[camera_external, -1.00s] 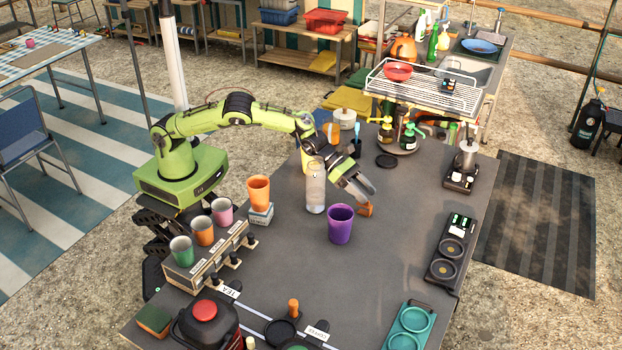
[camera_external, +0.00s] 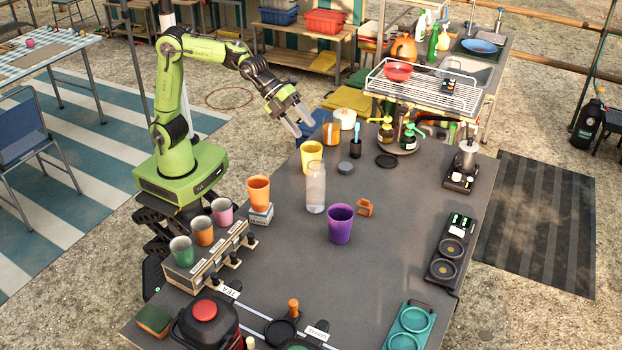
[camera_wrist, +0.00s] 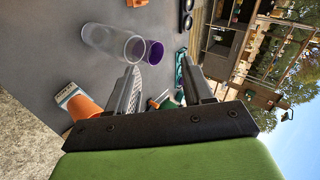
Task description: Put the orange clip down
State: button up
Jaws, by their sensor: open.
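The orange clip (camera_external: 365,207) lies on the grey table, just right of the purple cup (camera_external: 340,223) in the external view. In the wrist view an orange piece that looks like the clip (camera_wrist: 137,2) is cut off by the top edge. My gripper (camera_external: 303,128) is open and empty, raised at the table's far left edge, well apart from the clip. Its two fingers also show apart in the wrist view (camera_wrist: 165,85).
An orange cup (camera_external: 258,193) stands on a small box. The table (camera_external: 400,230) is bare to the right of the clip.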

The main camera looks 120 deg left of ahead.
jog(key=s+d+n+g, duration=0.1)
jog(key=s+d+n, duration=0.1)
jog(key=s, duration=0.5)
jog(key=s+d+f+n+g, duration=0.1)
jog(key=s+d+n, duration=0.1)
jog(key=s+n, duration=0.3)
jog(key=s+d+n, duration=0.2)
jog(key=s+n, duration=0.2)
jog(key=s, duration=0.6)
jog(key=shift+f+g, duration=0.2)
jog(key=shift+g, duration=0.2)
jog(key=s+f+n, duration=0.1)
jog(key=s+n, duration=0.1)
jog(key=s, duration=0.1)
jog(key=s+f+n+g, duration=0.1)
jog(key=s+f+n, duration=0.1)
jog(key=s, duration=0.1)
jog(key=s+f+n, duration=0.1)
jog(key=s+n, duration=0.1)
jog(key=s, duration=0.2)
jog(key=shift+f+g+y, duration=0.25)
jog(key=shift+g+y, duration=0.05)
jog(key=shift+y, duration=0.1)
jog(key=shift+c, duration=0.9)
jog(key=shift+w, duration=0.15)
